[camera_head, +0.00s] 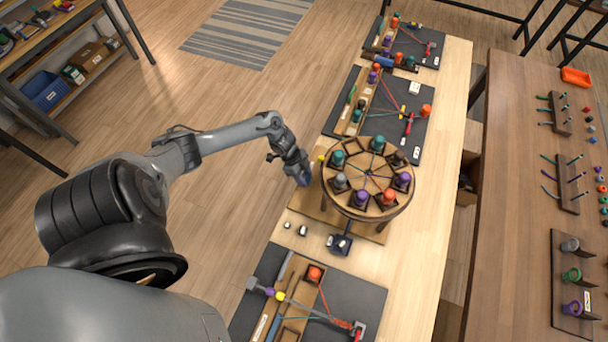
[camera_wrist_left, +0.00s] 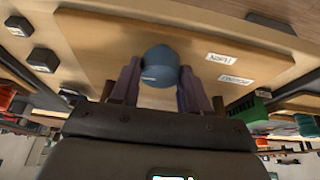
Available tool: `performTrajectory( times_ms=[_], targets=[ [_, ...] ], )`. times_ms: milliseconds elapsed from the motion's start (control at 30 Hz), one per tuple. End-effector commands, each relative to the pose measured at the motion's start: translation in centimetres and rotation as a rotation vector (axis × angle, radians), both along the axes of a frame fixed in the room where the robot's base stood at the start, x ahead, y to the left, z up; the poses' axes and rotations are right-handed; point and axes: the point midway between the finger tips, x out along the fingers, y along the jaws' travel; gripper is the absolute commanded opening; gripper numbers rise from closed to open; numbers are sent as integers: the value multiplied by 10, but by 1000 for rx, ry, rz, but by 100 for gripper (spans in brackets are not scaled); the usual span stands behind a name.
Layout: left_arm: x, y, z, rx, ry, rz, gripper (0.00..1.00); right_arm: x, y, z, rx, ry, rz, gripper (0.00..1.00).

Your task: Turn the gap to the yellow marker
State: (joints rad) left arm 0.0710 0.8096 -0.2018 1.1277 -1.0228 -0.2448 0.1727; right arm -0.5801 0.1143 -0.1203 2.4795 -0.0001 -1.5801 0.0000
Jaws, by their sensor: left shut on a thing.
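The round wooden braiding disc (camera_head: 347,204) stands on a wooden base at the middle of the bench. Teal, grey, purple and red bobbins sit around it, with cords running to its centre. The small yellow marker (camera_head: 321,158) is at the disc's upper left edge. My left gripper (camera_head: 304,180) is at the disc's left side. In the left wrist view my left gripper (camera_wrist_left: 158,88) is shut on a round blue knob (camera_wrist_left: 159,66), with one finger on each side. My right gripper is not in view.
Small black and white pieces (camera_head: 302,231) lie front left. Dark mats with cord boards lie ahead (camera_head: 408,143) and nearer (camera_head: 262,272). A second table (camera_head: 510,130) with racks stands at the right.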

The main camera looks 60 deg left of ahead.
Motion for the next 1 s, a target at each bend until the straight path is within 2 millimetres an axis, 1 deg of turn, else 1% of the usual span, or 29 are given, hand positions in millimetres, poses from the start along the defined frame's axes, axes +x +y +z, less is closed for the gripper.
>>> performTrajectory(
  times_ms=[267,600,800,1000],
  targets=[
    [-2,-2,5,-2,2,138,15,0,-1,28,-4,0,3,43],
    [-2,-4,6,-3,1,425,15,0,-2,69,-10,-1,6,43],
    [-3,-4,4,-2,1,580,15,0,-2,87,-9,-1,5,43],
    [-2,-5,2,-3,1,694,15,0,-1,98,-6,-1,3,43]
  ],
)
